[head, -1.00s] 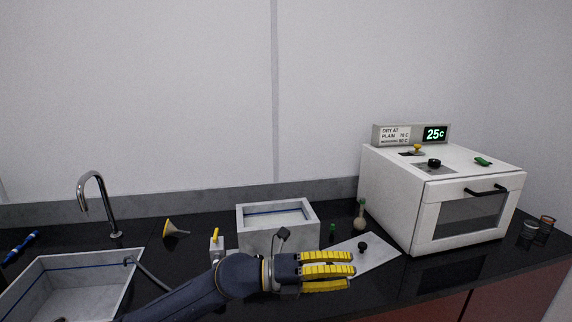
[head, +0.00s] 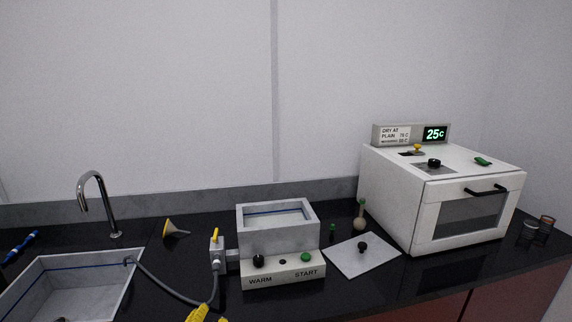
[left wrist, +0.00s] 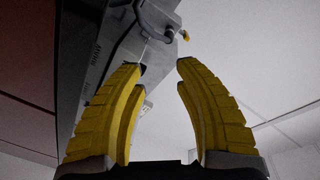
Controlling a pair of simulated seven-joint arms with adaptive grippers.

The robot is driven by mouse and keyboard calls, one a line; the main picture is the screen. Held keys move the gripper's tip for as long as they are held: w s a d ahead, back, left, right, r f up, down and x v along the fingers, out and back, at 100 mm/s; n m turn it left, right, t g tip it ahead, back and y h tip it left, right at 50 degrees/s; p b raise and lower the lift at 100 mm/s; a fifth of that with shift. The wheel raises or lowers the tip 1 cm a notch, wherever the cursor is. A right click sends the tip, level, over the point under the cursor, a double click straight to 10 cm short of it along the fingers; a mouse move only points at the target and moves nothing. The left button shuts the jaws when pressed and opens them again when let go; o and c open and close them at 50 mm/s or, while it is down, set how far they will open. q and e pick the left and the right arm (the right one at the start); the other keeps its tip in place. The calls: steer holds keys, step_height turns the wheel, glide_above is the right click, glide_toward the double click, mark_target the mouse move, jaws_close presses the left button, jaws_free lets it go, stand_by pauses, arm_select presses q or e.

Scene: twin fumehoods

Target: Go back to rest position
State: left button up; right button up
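My left gripper (head: 208,317) shows only its yellow fingertips at the bottom edge of the head view, in front of the water bath. In the left wrist view its two yellow fingers (left wrist: 161,72) are spread apart with nothing between them. Part of a grey device with lettering (left wrist: 98,62) appears beyond the fingers there, strongly tilted. My right gripper is in neither view.
A white bath (head: 282,238) with a WARM/START panel stands mid-counter, beside a valve with a yellow lever (head: 216,250) and a grey hose (head: 180,299). A sink (head: 85,265) is left, a plate (head: 362,263) right, an oven (head: 470,215) far right.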

arm_select(q)
steer(key=s+a+f+n+g+y, duration=0.1)
steer(key=s+a+f+g, duration=0.25)
steer(key=s+f, duration=0.35)
steer(key=s+a+f+g+y, duration=0.1)
steer(key=s+a+f+g, duration=0.2)
steer(key=s+a+f, duration=0.35)
steer(key=s+a+f+n+g+y, duration=0.1)
steer(key=s+a+f+g+y, duration=0.2)
steer(key=s, duration=0.7)
steer(key=s+d+f+g+h, duration=0.2)
steer(key=d+f, duration=0.1)
steer(key=f, duration=1.4)
steer(key=s+d+f+g+h, duration=0.2)
steer(key=d+f+h, duration=0.1)
steer(key=f, duration=1.5)
steer(key=s+f+n+g+h, duration=0.1)
steer(key=s+f+n+g, duration=0.1)
steer(key=s+f, duration=1.6)
steer(key=shift+s+a+n+g, duration=0.2)
steer(key=shift+s+n+g, duration=0.15)
steer(key=shift+s+n, duration=0.65)
